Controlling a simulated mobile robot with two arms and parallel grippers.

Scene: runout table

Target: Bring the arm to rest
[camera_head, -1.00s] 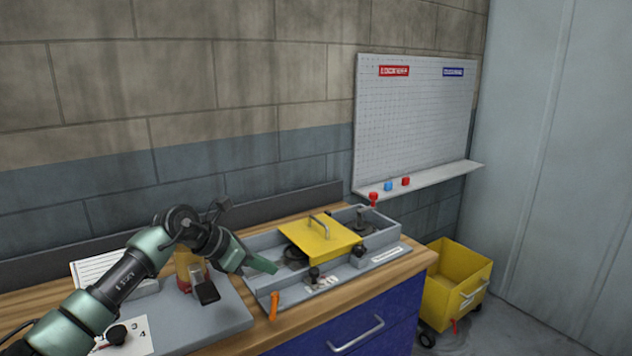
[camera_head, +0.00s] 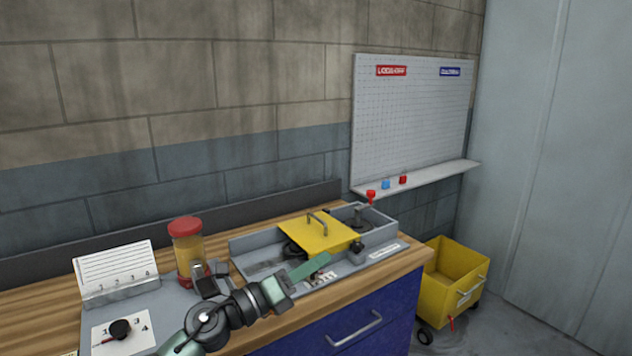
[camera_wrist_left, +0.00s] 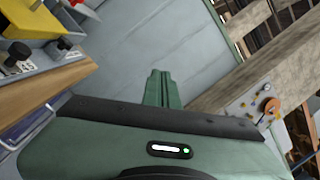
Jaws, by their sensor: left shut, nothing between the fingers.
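My left arm comes in from the bottom of the head view. Its green gripper (camera_head: 310,268) is shut and empty, in front of the grey tray fixture (camera_head: 262,262) and pointing right. In the left wrist view the shut green fingers (camera_wrist_left: 158,88) are together with nothing between them, over the grey floor. My right gripper is not in view.
The fixture on the wooden bench holds a yellow lid (camera_head: 318,236) with a handle. A red-capped jar (camera_head: 188,250), a card stand (camera_head: 116,272) and a dial card (camera_head: 122,330) stand left. A yellow cart (camera_head: 455,285) is on the floor at right.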

